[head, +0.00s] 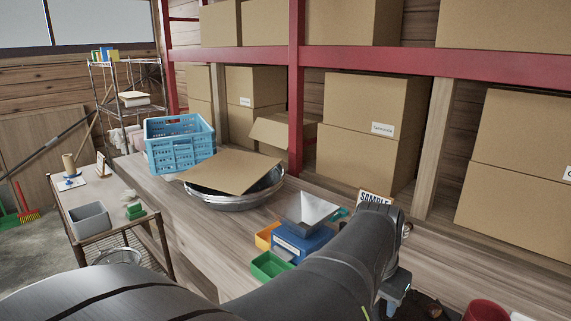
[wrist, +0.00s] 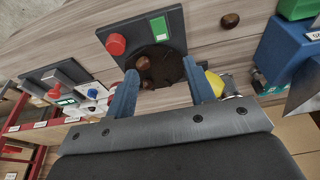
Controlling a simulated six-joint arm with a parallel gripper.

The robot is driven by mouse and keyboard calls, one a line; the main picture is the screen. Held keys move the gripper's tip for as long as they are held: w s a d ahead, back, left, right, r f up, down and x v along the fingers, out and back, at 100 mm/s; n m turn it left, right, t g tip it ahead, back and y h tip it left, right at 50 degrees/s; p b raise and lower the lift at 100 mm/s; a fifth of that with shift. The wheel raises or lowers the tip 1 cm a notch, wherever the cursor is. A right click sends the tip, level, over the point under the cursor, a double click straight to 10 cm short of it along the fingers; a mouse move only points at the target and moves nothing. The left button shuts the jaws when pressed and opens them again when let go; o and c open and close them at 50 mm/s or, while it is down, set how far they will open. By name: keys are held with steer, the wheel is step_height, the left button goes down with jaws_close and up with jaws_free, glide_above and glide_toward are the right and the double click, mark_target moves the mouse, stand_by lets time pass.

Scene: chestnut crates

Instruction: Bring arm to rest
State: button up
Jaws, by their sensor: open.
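My arm reaches across the lower middle of the head view. My gripper (head: 396,292) hangs over the bench at the lower right, pointing down. In the wrist view my gripper (wrist: 163,88) is open, its two blue fingers wide apart. Between and beyond the fingers is a dark round dish (wrist: 167,60) with brown chestnuts (wrist: 145,73) on it. I cannot tell the exact gap between fingers and dish. The dish adjoins a grey panel (wrist: 120,32) with a red knob and a green display. Another chestnut (wrist: 230,20) lies apart on the bench.
A blue machine (head: 300,245) with a metal hopper (head: 307,210) stands left of my gripper, with a green bin (head: 271,266) and an orange bin (head: 265,236) beside it. A red container (head: 486,311) is at the lower right. Boxed shelves (head: 430,62) line the back.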

steer(key=x, duration=1.5)
steer(key=shift+f, duration=0.15)
